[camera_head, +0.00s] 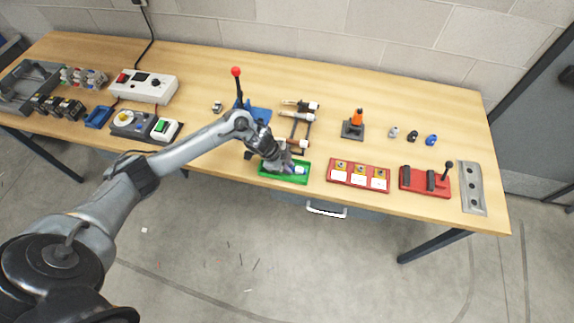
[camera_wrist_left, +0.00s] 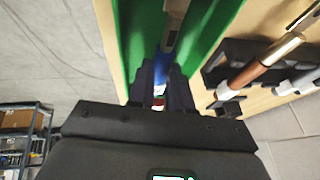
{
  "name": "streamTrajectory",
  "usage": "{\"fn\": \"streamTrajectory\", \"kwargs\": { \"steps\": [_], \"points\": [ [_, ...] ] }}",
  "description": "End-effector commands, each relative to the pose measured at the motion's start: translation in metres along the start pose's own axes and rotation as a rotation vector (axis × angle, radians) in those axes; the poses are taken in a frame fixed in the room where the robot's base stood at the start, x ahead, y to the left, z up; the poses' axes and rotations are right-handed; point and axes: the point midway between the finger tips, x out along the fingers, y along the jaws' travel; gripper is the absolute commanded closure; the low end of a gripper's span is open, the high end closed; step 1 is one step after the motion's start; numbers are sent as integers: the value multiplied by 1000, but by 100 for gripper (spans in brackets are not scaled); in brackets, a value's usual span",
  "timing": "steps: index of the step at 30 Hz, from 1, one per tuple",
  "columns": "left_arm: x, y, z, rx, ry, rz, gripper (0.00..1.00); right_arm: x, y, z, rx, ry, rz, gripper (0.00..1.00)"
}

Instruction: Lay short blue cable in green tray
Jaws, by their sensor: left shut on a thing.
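The green tray (camera_head: 302,179) lies near the table's front edge. My left gripper (camera_head: 287,168) is directly over it, fingers pointing down. In the left wrist view, the left gripper (camera_wrist_left: 162,90) is shut on the short blue cable (camera_wrist_left: 163,62). The cable lines up with the length of the green tray (camera_wrist_left: 205,35), between its long walls. A grey plug-like end of the cable (camera_wrist_left: 175,12) points away from the fingers. I cannot tell whether the cable touches the tray floor. The fingers hide part of it. My right gripper is not in view.
A dark rack (camera_head: 296,130) holding rods with pale ends stands just behind the tray. A blue base with a red-knobbed lever (camera_head: 237,88) stands behind my left arm.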

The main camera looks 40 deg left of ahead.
Motion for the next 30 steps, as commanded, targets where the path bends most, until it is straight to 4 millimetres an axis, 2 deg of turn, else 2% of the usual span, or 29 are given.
{"fn": "streamTrajectory", "kwargs": {
  "steps": [16, 17, 22, 30],
  "points": [
    [7, 2, 3, 0, 0, 0, 100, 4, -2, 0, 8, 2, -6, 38],
    [7, 1, 3, 0, 0, 0, 78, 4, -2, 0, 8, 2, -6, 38],
    [7, 2, 3, 0, 0, 1, 52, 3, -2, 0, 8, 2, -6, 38],
    [8, 3, 3, 1, -1, 4, 51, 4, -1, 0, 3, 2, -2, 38]
  ]
}}
